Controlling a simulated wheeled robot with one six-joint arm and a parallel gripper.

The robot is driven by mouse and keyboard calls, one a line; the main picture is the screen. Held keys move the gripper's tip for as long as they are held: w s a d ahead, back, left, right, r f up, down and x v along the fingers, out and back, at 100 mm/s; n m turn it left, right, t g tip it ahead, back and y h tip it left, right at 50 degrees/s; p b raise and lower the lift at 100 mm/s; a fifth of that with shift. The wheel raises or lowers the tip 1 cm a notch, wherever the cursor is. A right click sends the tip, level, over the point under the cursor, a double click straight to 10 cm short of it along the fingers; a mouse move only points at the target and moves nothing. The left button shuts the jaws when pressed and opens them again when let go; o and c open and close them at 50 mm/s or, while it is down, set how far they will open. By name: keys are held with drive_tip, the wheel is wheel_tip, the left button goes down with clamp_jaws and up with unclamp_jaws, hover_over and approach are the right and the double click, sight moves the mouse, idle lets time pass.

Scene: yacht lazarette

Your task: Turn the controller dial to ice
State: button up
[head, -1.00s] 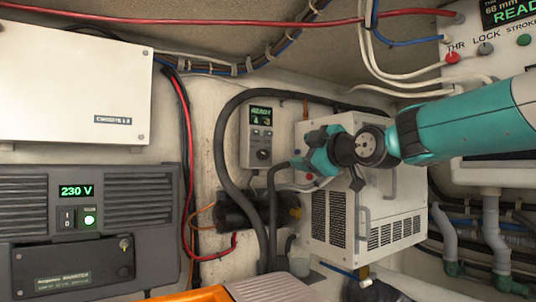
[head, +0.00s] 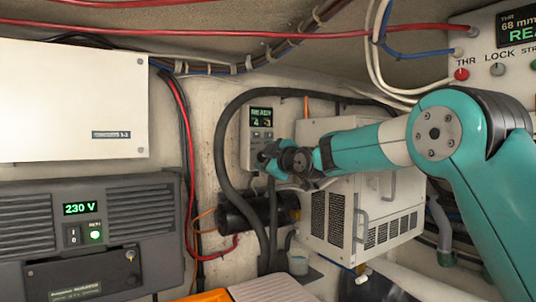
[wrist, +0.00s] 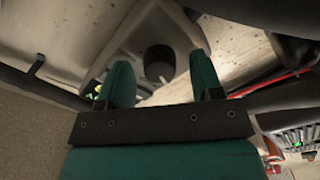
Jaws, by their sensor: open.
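The controller (head: 259,121) is a pale wall box with a lit green display that seems to read READY above small digits. Its dial is hidden behind my gripper in the head view. In the wrist view a dark round knob, apparently the dial (wrist: 158,62), sits on the pale controller face (wrist: 178,38). My gripper (head: 264,157) is at the lower part of the controller. In the wrist view my open gripper (wrist: 160,75) has one teal finger on each side of the knob, with gaps visible. I cannot tell whether the fingertips touch the controller face.
A white vented unit (head: 385,225) stands right of the controller, behind my arm. A thick black hose (head: 220,150) loops around the controller's left side. A grey inverter (head: 90,235) showing 230 V is at left. A black cylinder (head: 238,211) lies below.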

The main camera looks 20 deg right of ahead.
drive_tip(key=c, duration=0.9)
drive_tip(key=shift+c, duration=0.2)
drive_tip(key=shift+m+b, duration=0.3)
drive_tip(key=shift+b, duration=0.1)
drive_tip(key=m+b, duration=0.2)
drive_tip(key=shift+f+m, duration=0.15)
drive_tip(key=shift+m, duration=0.15)
drive_tip(key=m+b, duration=0.3)
drive_tip(key=m, duration=0.2)
drive_tip(key=m+b, duration=0.1)
drive_tip(key=m, duration=0.4)
drive_tip(key=shift+m+b, duration=0.5)
drive_tip(key=shift+m, duration=1.8)
